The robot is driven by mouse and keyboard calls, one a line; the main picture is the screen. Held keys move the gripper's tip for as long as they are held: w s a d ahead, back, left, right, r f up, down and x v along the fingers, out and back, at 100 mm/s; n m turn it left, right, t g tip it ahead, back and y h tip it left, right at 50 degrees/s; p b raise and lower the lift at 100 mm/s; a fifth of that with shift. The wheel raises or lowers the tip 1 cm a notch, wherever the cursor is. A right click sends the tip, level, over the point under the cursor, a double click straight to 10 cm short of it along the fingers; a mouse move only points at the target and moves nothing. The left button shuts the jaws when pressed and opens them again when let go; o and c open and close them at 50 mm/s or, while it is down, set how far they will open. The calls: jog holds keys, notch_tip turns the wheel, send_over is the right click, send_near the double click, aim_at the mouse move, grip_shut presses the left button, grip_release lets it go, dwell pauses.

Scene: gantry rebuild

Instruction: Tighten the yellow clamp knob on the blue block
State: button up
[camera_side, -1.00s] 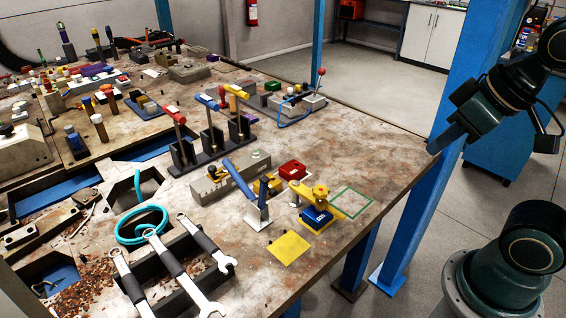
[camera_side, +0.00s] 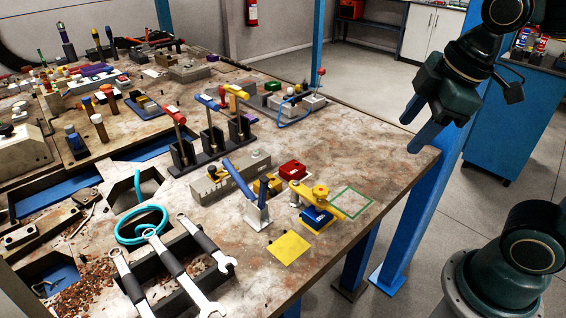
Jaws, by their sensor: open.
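The yellow clamp knob (camera_side: 321,191) sits on top of a yellow clamp arm near the right side of the workbench. The blue block (camera_side: 316,217) is under the clamp, low on its front side. My gripper (camera_side: 412,138) is open and empty. In the picture it is up and to the right of the knob, near the bench's right corner, with its fingers pointing down and left. It is well apart from the clamp.
A green outlined square (camera_side: 371,203) lies just right of the clamp, and a yellow plate (camera_side: 289,248) in front. A red block (camera_side: 292,169) stands behind. A blue-handled lever (camera_side: 240,180) rises to the left. The bench top between clamp and right corner is clear.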

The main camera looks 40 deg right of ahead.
jog(key=w+n, duration=0.2)
jog(key=n, duration=0.1)
jog(key=n+g, duration=0.4)
jog(key=n, duration=1.7)
send_over(321, 190)
notch_tip(321, 190, down, 4)
jog(key=shift+f, duration=0.1)
jog(key=shift+f, duration=0.15)
notch_tip(321, 190, down, 14)
jog(key=shift+r, duration=0.25)
jog(key=c, duration=0.8)
